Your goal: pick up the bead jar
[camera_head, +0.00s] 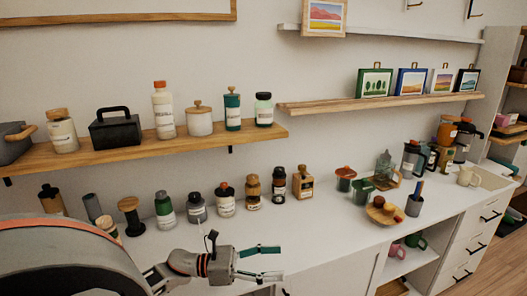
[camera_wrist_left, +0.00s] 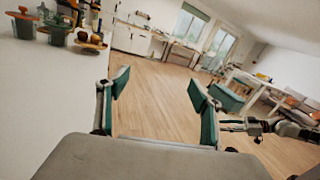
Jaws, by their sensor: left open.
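Several labelled jars and bottles stand in a row at the back of the white counter; I cannot tell which one is the bead jar. Among them are a green-topped jar (camera_head: 165,210), a dark-lidded grey jar (camera_head: 197,207), a red-topped jar (camera_head: 225,199) and a wooden-topped jar (camera_head: 253,192). My left gripper (camera_head: 277,262) is open and empty over the counter's front edge, in front of this row. In the left wrist view its fingers (camera_wrist_left: 160,92) are spread with only floor between them. Part of my right arm shows at the right there, with its gripper (camera_wrist_left: 232,123) small and unclear.
A wooden shelf (camera_head: 140,153) above holds more jars and a black box (camera_head: 115,131). The counter (camera_head: 330,238) has clear room in front of the row.

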